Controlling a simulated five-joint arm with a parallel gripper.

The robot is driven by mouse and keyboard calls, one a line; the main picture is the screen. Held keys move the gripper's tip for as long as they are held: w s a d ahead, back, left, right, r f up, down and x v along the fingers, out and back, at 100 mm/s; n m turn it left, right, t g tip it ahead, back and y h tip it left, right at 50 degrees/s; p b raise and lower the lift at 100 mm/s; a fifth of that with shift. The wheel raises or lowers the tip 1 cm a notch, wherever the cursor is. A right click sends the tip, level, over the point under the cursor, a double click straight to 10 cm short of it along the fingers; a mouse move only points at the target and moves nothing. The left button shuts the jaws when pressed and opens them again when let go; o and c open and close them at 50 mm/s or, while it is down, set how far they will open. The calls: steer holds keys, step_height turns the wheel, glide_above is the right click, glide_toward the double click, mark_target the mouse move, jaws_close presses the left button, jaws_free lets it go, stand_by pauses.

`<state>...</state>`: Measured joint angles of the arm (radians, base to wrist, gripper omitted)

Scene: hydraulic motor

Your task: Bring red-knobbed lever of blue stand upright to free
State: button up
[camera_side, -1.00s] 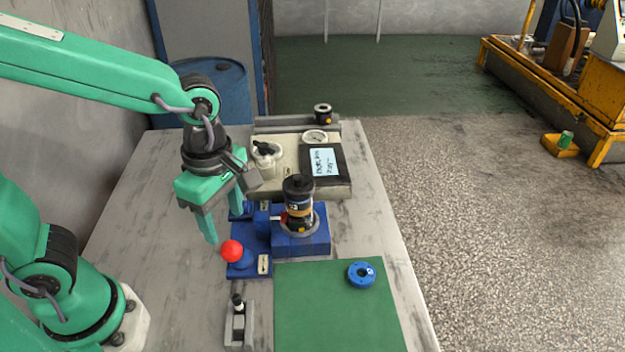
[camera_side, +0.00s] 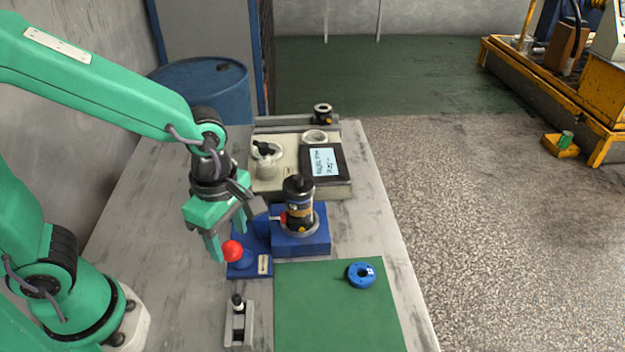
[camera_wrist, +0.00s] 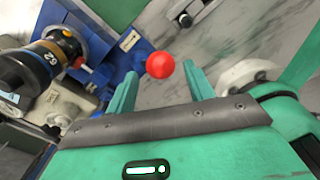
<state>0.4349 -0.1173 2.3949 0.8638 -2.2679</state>
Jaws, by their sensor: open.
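The blue stand (camera_side: 308,242) sits on the table and holds a black cylindrical motor (camera_side: 299,205) upright. Its lever ends in a red knob (camera_side: 232,251), tilted low toward the front left of the stand. My gripper (camera_side: 228,243) is open, with its green fingers just above and around the knob in the side view; contact cannot be told. In the wrist view the red knob (camera_wrist: 160,65) shows between and a little beyond the open fingertips (camera_wrist: 162,75). The lever's shaft is mostly hidden.
A green mat (camera_side: 325,310) with a blue ring part (camera_side: 361,274) lies at the front right. A small grey fixture (camera_side: 238,325) stands at the front. A beige tester unit (camera_side: 292,150) stands behind the stand.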

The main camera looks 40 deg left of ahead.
mark_target(229, 244)
steer(key=shift+f, duration=2.15)
steer(key=shift+c, duration=0.2)
steer(key=shift+s, duration=0.1)
steer(key=c, duration=0.5)
